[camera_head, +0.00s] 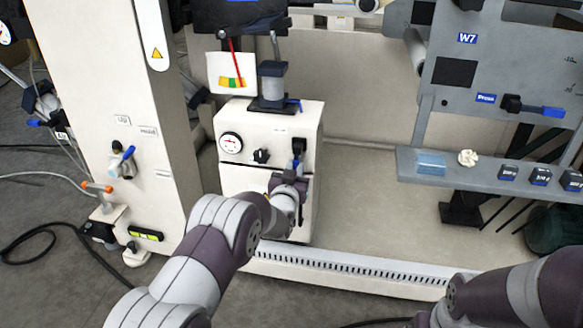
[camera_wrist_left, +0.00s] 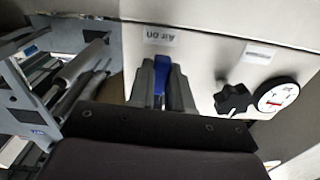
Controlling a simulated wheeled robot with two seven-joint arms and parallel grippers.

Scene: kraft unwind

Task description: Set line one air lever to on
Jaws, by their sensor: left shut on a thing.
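The air lever is a blue handle (camera_head: 297,163) below a black valve body (camera_head: 299,146) on the front of the white cabinet (camera_head: 270,128). My left gripper (camera_head: 295,175) is at this handle, and its fingers partly hide it. In the left wrist view, the blue handle (camera_wrist_left: 161,78) lies between the two grey fingers (camera_wrist_left: 160,88), which are shut on it. The handle's exact angle is hard to tell. My right gripper is not in view; only its arm shows at the lower right.
A round gauge (camera_head: 231,143) and black knob (camera_head: 261,156) are left of the lever; the gauge (camera_wrist_left: 277,96) also shows in the wrist view. Another blue lever (camera_head: 126,157) is on the left column. A grey shelf (camera_head: 475,178) with small items is at right.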

